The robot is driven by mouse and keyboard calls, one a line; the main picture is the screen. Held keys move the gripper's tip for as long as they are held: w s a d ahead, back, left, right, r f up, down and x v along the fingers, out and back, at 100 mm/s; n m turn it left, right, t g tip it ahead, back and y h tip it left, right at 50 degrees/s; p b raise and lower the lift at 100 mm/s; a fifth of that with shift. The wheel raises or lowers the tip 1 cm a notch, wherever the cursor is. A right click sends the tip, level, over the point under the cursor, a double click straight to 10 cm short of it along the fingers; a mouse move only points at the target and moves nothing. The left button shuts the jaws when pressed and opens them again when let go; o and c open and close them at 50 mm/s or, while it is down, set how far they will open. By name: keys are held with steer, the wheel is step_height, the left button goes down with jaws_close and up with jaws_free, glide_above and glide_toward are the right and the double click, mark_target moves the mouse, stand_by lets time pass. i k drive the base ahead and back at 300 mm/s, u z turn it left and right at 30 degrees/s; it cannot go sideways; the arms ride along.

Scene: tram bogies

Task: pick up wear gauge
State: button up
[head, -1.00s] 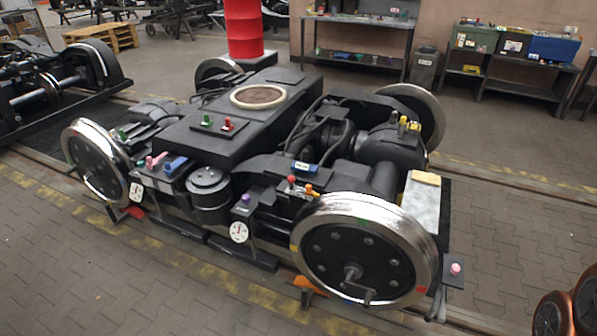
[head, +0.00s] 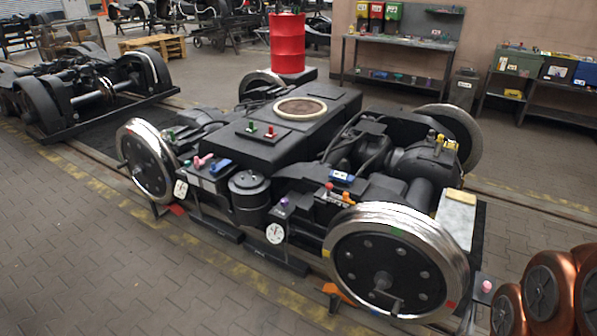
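I cannot tell for sure which item is the wear gauge. The tram bogie (head: 285,135) stands on the rails in the middle of the head view. A round white dial (head: 275,233) hangs on its near side, and a second white dial (head: 180,188) is by the left wheel. A small blue item with a pale face (head: 341,177) lies on the frame behind the near wheel (head: 388,265). A blue piece (head: 220,166) and a pink piece (head: 203,160) lie on the left ledge.
A red drum (head: 287,42) stands behind the bogie. A workbench (head: 398,58) and a shelf with bins (head: 535,85) line the back wall. Another bogie (head: 90,85) is at the far left. The paved floor at the front left is clear.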

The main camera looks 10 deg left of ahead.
mark_target(341, 175)
steer(key=u, duration=0.9)
steer(key=i, duration=0.9)
steer(key=u, duration=0.7)
steer(key=i, duration=1.5)
steer(key=z, duration=0.95)
steer(key=i, duration=0.9)
steer(key=z, duration=0.75)
